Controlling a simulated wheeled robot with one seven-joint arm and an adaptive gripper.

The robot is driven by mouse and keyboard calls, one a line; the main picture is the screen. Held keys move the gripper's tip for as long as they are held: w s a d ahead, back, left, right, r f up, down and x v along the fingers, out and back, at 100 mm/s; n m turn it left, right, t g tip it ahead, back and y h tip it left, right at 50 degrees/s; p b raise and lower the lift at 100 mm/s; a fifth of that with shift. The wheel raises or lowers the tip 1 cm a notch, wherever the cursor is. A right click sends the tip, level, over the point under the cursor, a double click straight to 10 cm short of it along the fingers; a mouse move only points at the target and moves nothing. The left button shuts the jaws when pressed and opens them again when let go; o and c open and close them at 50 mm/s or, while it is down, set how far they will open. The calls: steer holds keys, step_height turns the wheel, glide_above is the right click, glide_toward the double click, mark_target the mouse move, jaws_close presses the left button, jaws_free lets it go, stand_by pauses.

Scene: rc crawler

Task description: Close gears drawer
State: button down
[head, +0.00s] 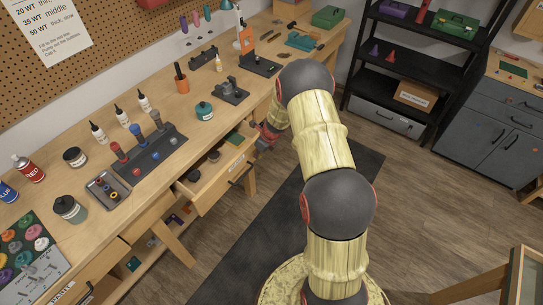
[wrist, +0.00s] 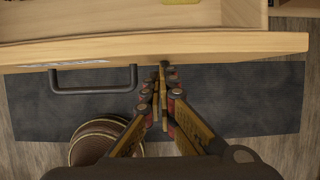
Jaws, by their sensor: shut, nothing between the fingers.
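A wooden drawer (head: 222,178) stands pulled out from under the workbench, with a few small dark items and a green item in it. Its front label is too small to read, so I cannot confirm that it is the gears drawer. In the wrist view the drawer front (wrist: 220,46) crosses the top, with a dark bar handle (wrist: 95,80) on the left. My gripper (wrist: 164,68) is shut and empty, its tips at the lower edge of the drawer front, right of the handle. Whether they touch is unclear. In the head view my arm partly hides the gripper.
Black shelves (head: 400,70) and a grey cabinet (head: 490,125) stand to the right.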

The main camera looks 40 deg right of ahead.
steer(key=w+a+p, duration=0.1)
steer(key=w+p, duration=0.1)
steer(key=w, duration=0.2)
steer(key=w+a+p, duration=0.2)
steer(key=w, duration=0.2)
steer(key=w+a+p, duration=0.1)
steer(key=w+p, duration=0.2)
steer(key=w, duration=0.1)
steer(key=shift+w+a, duration=0.2)
steer(key=shift+w, duration=0.05)
steer(key=shift+r, duration=0.1)
